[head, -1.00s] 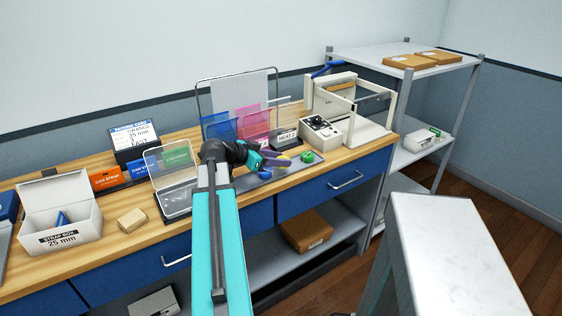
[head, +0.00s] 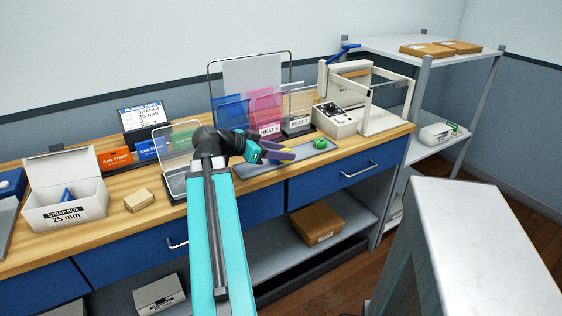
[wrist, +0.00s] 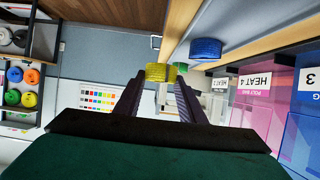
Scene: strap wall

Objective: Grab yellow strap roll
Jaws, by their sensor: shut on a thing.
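The yellow strap roll (wrist: 160,72) sits between the tips of my gripper in the wrist view, with a finger on each side. My gripper (head: 286,154) is shut on it, over the front of the workbench by the grey tray (head: 268,168). In the head view the fingers largely hide the roll. I cannot tell how far it is above the tray. A green strap roll (head: 320,142) rests on the tray's right end. A blue roll (wrist: 205,49) shows beside the yellow one in the wrist view; the head view hides it.
Behind my gripper stand blue and pink film pouches (head: 265,112) with heat labels. A cream sealing machine (head: 352,100) stands at the right of the bench. An open strap box (head: 64,195) and a small wooden block (head: 138,200) are at the left. A grey slab (head: 470,230) rises at front right.

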